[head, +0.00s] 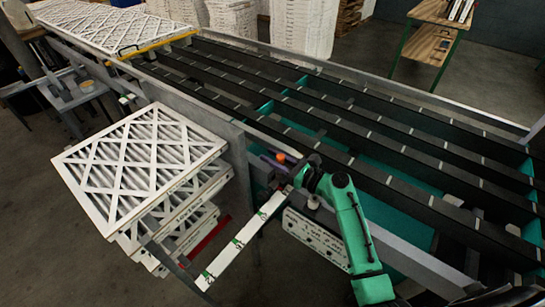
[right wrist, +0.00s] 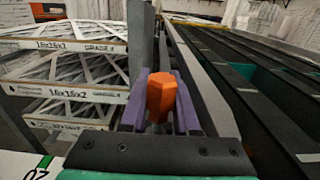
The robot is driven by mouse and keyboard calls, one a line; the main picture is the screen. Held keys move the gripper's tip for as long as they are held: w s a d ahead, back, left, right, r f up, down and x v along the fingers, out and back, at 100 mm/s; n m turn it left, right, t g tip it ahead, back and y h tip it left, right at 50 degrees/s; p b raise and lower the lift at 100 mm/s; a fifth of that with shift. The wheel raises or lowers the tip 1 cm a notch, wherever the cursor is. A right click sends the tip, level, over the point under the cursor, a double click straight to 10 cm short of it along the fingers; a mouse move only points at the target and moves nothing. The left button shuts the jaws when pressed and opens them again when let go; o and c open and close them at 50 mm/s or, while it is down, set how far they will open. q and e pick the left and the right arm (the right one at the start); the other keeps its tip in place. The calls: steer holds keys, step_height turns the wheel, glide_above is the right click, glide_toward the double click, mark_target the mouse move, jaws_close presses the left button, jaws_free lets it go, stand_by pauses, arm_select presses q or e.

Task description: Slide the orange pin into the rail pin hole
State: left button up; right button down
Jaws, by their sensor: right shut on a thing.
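The orange pin (right wrist: 161,97) stands between the two purple fingers of my right gripper (right wrist: 160,105), which is shut on it. In the head view the pin (head: 280,157) is a small orange spot at the fingertips of the right gripper (head: 273,161). The gripper is beside the long grey rail (head: 188,94) on the near side of the conveyor, close to the filter stack. The rail also runs ahead of the fingers in the right wrist view (right wrist: 205,90). I cannot make out the pin hole. My left gripper is not in view.
White pleated filters (head: 140,165) are stacked left of the rail, close to the fingers. A grey upright plate (right wrist: 141,45) stands just ahead of them. Dark conveyor slats (head: 350,130) lie to the right. More filters (head: 105,28) lie at the far end.

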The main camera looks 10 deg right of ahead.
steer(key=shift+p, duration=0.4)
stand_by(1.0)
steer(key=shift+f+b, duration=0.75)
steer(key=shift+f, duration=0.25)
steer(key=c, duration=0.6)
jaws_free()
steer(key=shift+r, duration=0.1)
steer(key=shift+c, duration=0.2)
steer(key=shift+o, duration=0.3)
steer(key=shift+s, duration=0.1)
